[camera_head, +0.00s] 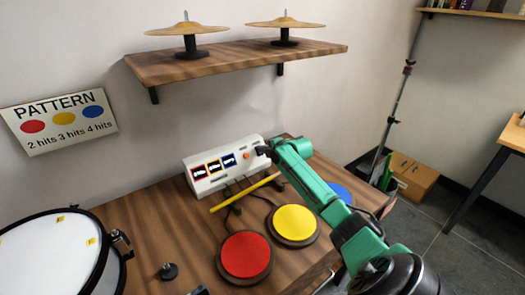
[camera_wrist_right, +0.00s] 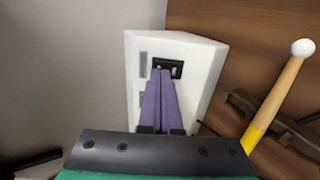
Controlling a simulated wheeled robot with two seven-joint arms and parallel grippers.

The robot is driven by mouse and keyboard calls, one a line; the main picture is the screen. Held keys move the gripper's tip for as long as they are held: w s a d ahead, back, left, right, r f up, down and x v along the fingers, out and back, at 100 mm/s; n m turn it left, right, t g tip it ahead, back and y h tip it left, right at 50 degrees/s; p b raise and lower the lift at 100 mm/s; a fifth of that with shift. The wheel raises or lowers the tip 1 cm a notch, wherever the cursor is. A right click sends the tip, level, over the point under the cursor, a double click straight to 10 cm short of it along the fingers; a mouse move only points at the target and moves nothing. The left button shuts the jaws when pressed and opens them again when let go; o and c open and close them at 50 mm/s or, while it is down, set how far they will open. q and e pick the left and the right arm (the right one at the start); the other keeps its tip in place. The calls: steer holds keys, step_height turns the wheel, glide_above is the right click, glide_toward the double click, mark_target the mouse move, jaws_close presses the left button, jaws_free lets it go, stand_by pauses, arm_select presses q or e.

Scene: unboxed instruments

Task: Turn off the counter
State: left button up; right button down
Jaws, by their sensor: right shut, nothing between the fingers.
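The counter is a white box (camera_head: 222,165) at the back of the wooden table, with several small dark display panels and an orange button on its face. Its end wall (camera_wrist_right: 205,75) fills the middle of the right wrist view, with a black switch (camera_wrist_right: 177,69) set in it. My right gripper (camera_head: 262,150) is at the counter's right end. In the wrist view its purple fingers (camera_wrist_right: 161,75) are shut and empty, with their tips at the switch and overlapping its left part. I cannot tell whether they touch it. My left gripper is not in view.
Red (camera_head: 245,254), yellow (camera_head: 296,225) and blue (camera_head: 340,192) pads sit on the table (camera_head: 190,232). A yellow stick (camera_head: 244,192) with a pale tip lies before the counter. A drum (camera_head: 50,255) stands left. A shelf (camera_head: 240,62) with two cymbals is above.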

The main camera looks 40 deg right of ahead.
steer(key=shift+w+f+b, duration=0.1)
steer(key=shift+b, duration=0.25)
steer(key=shift+w+b, duration=0.15)
steer(key=shift+b, duration=0.4)
steer(key=shift+r+g+p, duration=0.3)
steer(key=shift+r+p, duration=0.4)
steer(key=shift+r, duration=0.05)
steer(key=shift+w+f, duration=0.1)
steer(key=shift+f, duration=0.2)
steer(key=shift+w+r+p, duration=0.2)
steer(key=shift+r+p, duration=0.3)
steer(key=shift+r, duration=0.05)
steer(key=shift+w+g, duration=0.25)
steer(key=shift+g, duration=0.05)
